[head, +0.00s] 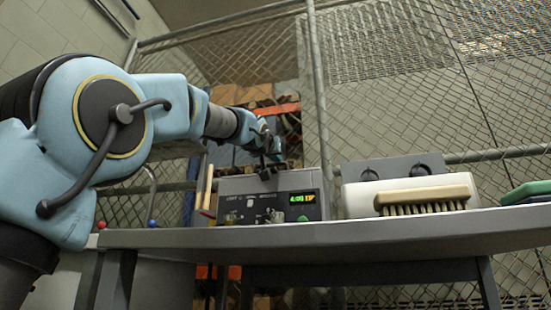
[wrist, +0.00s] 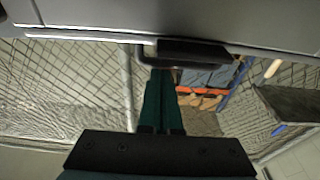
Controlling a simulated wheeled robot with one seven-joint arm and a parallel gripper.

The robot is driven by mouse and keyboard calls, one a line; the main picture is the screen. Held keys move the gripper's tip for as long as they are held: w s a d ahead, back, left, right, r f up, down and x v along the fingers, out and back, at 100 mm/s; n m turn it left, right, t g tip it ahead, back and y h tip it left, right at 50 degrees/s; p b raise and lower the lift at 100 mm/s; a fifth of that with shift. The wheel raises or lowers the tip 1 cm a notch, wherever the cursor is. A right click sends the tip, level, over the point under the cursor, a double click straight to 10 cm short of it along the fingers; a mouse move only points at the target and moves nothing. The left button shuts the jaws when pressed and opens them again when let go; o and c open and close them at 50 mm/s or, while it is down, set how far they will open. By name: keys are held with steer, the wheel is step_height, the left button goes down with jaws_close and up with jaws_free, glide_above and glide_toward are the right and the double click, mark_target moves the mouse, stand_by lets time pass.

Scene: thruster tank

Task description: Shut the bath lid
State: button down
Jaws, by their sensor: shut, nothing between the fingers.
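The bath is a grey box (head: 240,205) with knobs and a lit green-and-orange display, standing on the bench in the head view. A dark handle (head: 266,172) shows at its top edge. My gripper (head: 276,157) is just above and behind that handle. In the wrist view my gripper (wrist: 161,74) has its green fingers together and empty, with the tips close to a black handle (wrist: 193,52) on a grey panel (wrist: 190,18), which looks like the lid. I cannot tell whether the tips touch the handle, nor the lid's exact angle.
The bench (head: 400,231) also holds a white case (head: 355,198) with a grey two-knob panel, a bristle brush (head: 428,196) and green pads (head: 527,191) to the right. A wire-mesh fence (head: 400,90) stands behind. Red and blue knobs are at the bench's left end.

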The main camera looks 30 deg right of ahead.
steer(key=shift+w+d+f, duration=0.2)
steer(key=shift+d+f, duration=0.1)
steer(key=shift+f, duration=0.45)
steer(key=r+p, duration=0.3)
steer(key=a+r+p, duration=0.1)
steer(key=r, duration=0.1)
steer(key=shift+s+r, duration=0.1)
steer(key=shift+s, duration=0.3)
steer(key=s+a+f+b, duration=0.5)
steer(key=s+a, duration=0.1)
steer(key=shift+s, duration=0.25)
